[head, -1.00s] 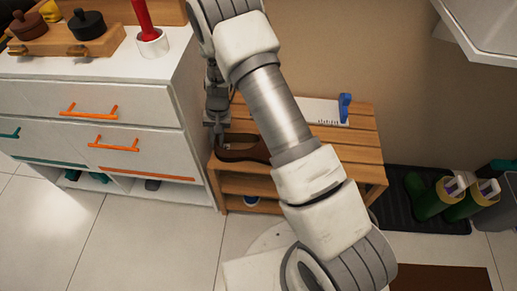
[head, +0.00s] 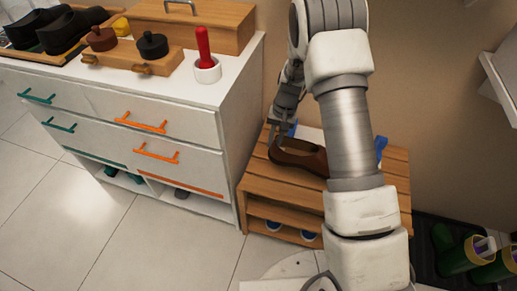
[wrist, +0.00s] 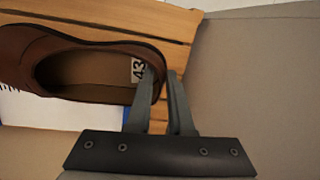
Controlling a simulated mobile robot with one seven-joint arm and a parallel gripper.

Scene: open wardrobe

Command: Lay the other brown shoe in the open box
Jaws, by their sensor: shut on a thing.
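A brown shoe (head: 300,157) with the number 43 inside shows above the slatted wooden bench. My gripper (head: 277,132) is shut on the wall of the shoe's heel end. In the wrist view, the two fingers (wrist: 165,75) close on the heel rim of the shoe (wrist: 100,75), and its toe points left, out of frame. The bench top (wrist: 165,18) shows behind the shoe. Any gap between sole and bench is hard to judge. I cannot make out an open box in either view.
A white board with a blue piece (head: 381,147) lies on the bench, partly behind my arm. A white dresser (head: 225,100) stands left, carrying black shoes (head: 62,30), a closed wooden box (head: 190,22) and a red-handled tool (head: 204,45). Green boots (head: 462,255) stand at the right.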

